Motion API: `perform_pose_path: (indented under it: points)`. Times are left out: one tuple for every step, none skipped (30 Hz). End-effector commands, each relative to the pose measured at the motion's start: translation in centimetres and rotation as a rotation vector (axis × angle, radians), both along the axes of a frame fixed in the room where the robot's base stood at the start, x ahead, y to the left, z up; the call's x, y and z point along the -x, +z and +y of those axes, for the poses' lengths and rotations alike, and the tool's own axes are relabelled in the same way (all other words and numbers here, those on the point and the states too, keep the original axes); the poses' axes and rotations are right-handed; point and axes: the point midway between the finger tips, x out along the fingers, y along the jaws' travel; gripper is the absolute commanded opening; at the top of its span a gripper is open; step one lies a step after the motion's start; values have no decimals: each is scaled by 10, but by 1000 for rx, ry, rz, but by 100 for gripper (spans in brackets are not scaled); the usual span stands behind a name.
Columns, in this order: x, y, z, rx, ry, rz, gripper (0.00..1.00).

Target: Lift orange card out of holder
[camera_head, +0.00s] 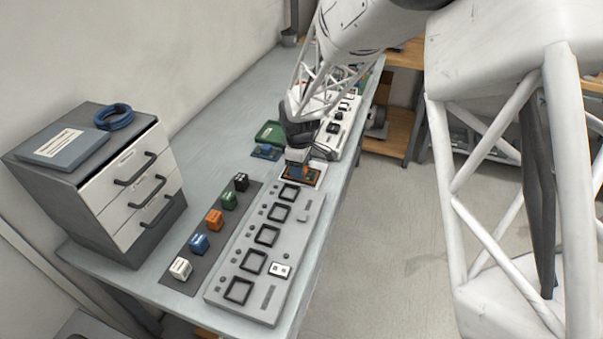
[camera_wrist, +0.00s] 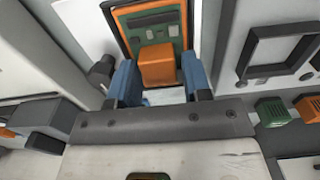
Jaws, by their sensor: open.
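The orange card shows in the wrist view as an orange block-shaped grip (camera_wrist: 157,66) in front of a green board. An orange-edged frame (camera_wrist: 185,30), seemingly its holder, surrounds the board. My gripper (camera_wrist: 160,80) is open, with one blue fingertip on each side of the orange grip. Small gaps seem to show on both sides, but contact cannot be told for certain. In the head view my gripper (camera_head: 297,160) is down over the orange-and-dark holder (camera_head: 300,177) and hides most of the card.
A grey panel with several square black frames (camera_head: 240,291) lies in front. Beside it a dark strip carries coloured blocks, including an orange one (camera_head: 214,219). A green tray (camera_head: 270,133) and a blue piece (camera_head: 265,151) lie left of my gripper. A drawer cabinet (camera_head: 130,180) stands left.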

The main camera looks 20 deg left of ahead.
Motion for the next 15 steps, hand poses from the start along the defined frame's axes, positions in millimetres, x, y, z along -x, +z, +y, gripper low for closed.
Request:
perform_pose_path:
  points:
    - [0,0,0,0,0,0,45]
    - [0,0,0,0,0,0,45]
    - [0,0,0,0,0,0,45]
    - [0,0,0,0,0,0,45]
    - [0,0,0,0,0,0,45]
    - [0,0,0,0,0,0,45]
    - [0,0,0,0,0,0,45]
    - [0,0,0,0,0,0,45]
    - [0,0,0,0,0,0,45]
    - [0,0,0,0,0,0,42]
    - [0,0,0,0,0,0,37]
    - [0,0,0,0,0,0,31]
    - [0,0,0,0,0,0,26]
    - [0,0,0,0,0,0,22]
    - [0,0,0,0,0,0,16]
